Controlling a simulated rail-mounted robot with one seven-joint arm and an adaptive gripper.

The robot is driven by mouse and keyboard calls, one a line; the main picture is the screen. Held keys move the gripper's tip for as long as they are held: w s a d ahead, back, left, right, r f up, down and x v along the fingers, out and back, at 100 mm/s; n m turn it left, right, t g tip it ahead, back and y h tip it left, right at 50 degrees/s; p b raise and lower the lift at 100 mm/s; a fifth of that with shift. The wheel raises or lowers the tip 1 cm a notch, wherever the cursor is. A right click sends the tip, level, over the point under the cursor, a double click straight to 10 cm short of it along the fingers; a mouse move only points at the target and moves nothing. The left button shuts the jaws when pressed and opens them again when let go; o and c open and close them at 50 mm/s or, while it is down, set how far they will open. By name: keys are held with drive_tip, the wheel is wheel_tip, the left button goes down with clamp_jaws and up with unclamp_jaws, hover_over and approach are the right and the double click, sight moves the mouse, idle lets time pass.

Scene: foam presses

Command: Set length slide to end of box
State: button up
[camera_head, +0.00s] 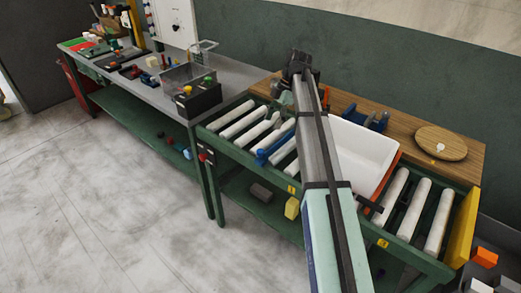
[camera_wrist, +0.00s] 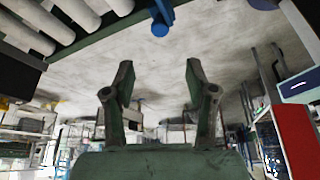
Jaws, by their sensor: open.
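A white open box (camera_head: 349,150) sits on the roller bench, partly hidden behind my arm. An orange-red plate (camera_head: 386,186) stands along its right end, with a black handle (camera_head: 369,203) at the front; whether they touch the box I cannot tell. A blue bar with a rounded front end (camera_head: 262,158) lies across the rollers left of the box. I cannot tell for sure which part is the length slide. My gripper (camera_wrist: 157,72) is open and empty in the wrist view, its two fingers apart. A blue part (camera_wrist: 160,20) hangs at the top of that view, clear of the fingers.
White rollers (camera_head: 411,207) lie right of the plate, ending at a yellow end plate (camera_head: 462,229). A wooden shelf (camera_head: 465,146) behind carries a round wooden disc (camera_head: 441,143) and a blue device (camera_head: 377,119). A grey worktable (camera_head: 235,78) adjoins on the left. The floor in front is clear.

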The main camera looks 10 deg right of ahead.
sight(261, 151)
drive_tip(key=p+x, duration=0.2)
drive_tip(key=x, duration=1.1)
drive_tip(key=shift+p, duration=0.4)
drive_tip(key=shift+c, duration=0.3)
clamp_jaws()
drive_tip(key=shift+s+a, duration=0.1)
drive_tip(key=shift+s, duration=0.1)
